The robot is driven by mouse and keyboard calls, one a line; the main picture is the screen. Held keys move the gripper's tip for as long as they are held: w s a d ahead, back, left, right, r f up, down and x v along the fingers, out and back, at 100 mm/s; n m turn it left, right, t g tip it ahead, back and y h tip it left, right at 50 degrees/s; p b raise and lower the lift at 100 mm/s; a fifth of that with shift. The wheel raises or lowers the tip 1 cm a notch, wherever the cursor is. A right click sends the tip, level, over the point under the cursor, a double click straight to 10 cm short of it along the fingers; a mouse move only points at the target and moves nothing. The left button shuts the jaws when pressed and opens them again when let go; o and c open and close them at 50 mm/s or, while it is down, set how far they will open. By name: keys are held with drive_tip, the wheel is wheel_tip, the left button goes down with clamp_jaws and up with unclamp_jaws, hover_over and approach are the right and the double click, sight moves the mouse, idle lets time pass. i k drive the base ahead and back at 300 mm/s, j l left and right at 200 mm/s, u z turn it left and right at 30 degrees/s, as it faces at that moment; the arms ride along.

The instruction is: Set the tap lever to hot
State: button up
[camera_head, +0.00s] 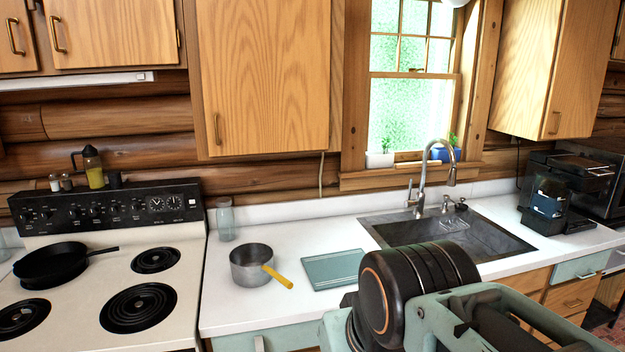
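The tap (424,175) is a brushed-metal gooseneck at the back edge of the dark sink (455,243). Its spout arches up and to the right over the basin. A thin upright lever (410,189) shows at the left of the tap's base. It is small here, and I cannot tell its exact setting. My arm fills the lower right foreground, in front of the counter and apart from the tap. My gripper's fingers do not show in this view.
A pot with a yellow handle (251,265) and a green board (334,269) lie on the counter left of the sink. A glass jar (225,219) stands by the stove (95,270). Small plants (380,159) sit on the windowsill.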

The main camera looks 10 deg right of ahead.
sight(408, 203)
drive_tip(key=i+l+z, duration=0.25)
drive_tip(key=i+l, duration=0.9)
drive_tip(key=i, duration=0.1)
